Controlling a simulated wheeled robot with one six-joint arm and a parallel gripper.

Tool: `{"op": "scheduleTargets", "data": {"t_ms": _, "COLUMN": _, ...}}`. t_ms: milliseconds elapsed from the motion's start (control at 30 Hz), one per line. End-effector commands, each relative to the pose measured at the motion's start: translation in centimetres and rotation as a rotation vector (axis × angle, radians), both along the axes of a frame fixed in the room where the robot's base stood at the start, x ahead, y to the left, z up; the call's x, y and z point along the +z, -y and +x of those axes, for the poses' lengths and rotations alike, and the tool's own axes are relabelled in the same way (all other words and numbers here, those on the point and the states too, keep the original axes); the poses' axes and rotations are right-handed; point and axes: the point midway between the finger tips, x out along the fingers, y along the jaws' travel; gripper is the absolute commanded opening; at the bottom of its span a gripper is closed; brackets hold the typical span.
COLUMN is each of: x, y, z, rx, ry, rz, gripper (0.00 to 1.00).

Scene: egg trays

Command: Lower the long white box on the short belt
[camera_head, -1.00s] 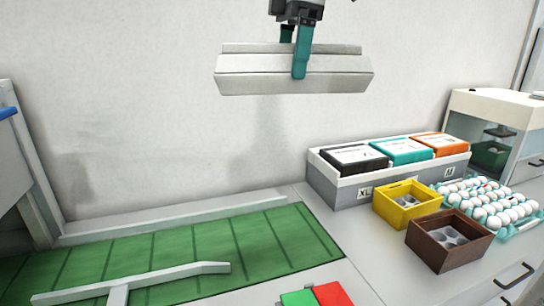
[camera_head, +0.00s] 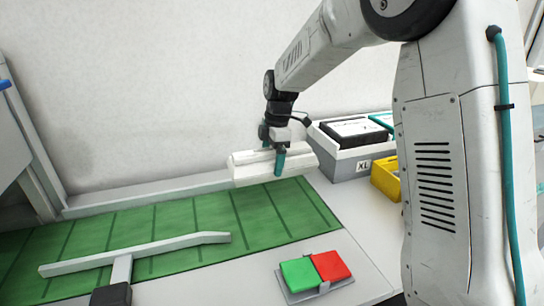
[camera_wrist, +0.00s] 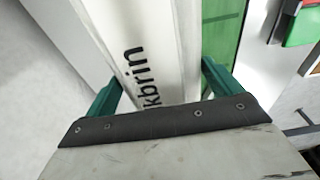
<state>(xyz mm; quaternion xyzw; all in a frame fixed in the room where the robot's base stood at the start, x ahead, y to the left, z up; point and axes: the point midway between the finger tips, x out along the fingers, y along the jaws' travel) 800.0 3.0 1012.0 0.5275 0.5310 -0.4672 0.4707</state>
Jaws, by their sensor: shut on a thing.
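The long white box (camera_head: 252,168) is in my gripper (camera_head: 279,160), near the right end of the green short belt (camera_head: 160,242) in the head view. The jaws are shut across the box; one teal finger shows on its near side. In the wrist view the box (camera_wrist: 140,40) runs away between the two teal fingers of my gripper (camera_wrist: 165,85), with dark lettering "kbrin" on it. The box appears close above the far right part of the belt; I cannot tell whether it touches.
A pale guide bar (camera_head: 150,252) crosses the belt. A green and red button panel (camera_head: 316,274) sits in front. A grey rack (camera_head: 345,163) marked XL and a yellow box (camera_head: 386,178) stand to the right, partly hidden by my arm.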

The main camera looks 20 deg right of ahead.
Motion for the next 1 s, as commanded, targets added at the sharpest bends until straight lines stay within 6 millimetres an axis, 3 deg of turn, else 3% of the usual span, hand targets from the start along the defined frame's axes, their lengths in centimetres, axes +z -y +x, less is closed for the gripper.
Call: {"op": "scheduleTargets", "data": {"t_ms": 1000, "x": -8.5, "y": 0.0, "z": 0.0, "rx": -0.001, "ry": -0.001, "rz": 0.000, "gripper": 0.46}}
